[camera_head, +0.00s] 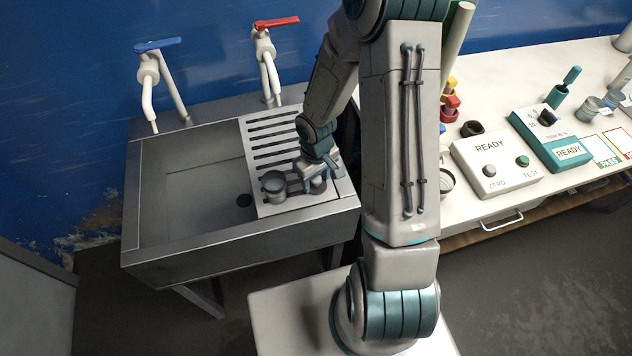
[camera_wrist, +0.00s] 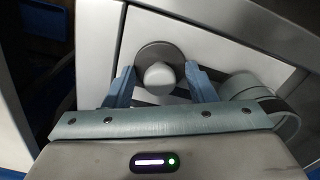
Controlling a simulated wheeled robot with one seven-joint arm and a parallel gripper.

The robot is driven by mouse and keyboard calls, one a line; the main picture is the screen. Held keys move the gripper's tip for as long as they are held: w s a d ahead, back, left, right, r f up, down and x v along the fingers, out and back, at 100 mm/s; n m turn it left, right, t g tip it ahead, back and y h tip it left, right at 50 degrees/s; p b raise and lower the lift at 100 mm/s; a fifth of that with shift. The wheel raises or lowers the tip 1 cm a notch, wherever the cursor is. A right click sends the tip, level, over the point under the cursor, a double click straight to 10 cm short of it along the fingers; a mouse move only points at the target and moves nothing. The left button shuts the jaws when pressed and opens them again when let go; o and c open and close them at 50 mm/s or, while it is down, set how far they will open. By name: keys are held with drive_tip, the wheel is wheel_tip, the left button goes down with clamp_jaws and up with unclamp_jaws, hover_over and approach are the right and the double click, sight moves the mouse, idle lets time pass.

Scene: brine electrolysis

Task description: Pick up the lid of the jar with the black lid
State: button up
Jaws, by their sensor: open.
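My gripper (camera_head: 318,174) is low over the ribbed drainboard at the right side of the sink. In the wrist view its two blue fingers (camera_wrist: 160,76) are open, one on each side of the pale rounded knob of a dark round lid (camera_wrist: 147,56). Whether either finger touches the knob cannot be told. In the head view a dark round piece (camera_head: 318,187) shows beneath my gripper, mostly hidden by it. The jar body under the lid is not clearly seen in either view.
The sink basin (camera_head: 190,195) is empty. A white counter (camera_head: 495,70) with instruments lies right.

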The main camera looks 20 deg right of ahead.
drive_tip(key=shift+c, duration=0.2)
drive_tip(key=c, duration=1)
drive_tip(key=shift+r, duration=0.1)
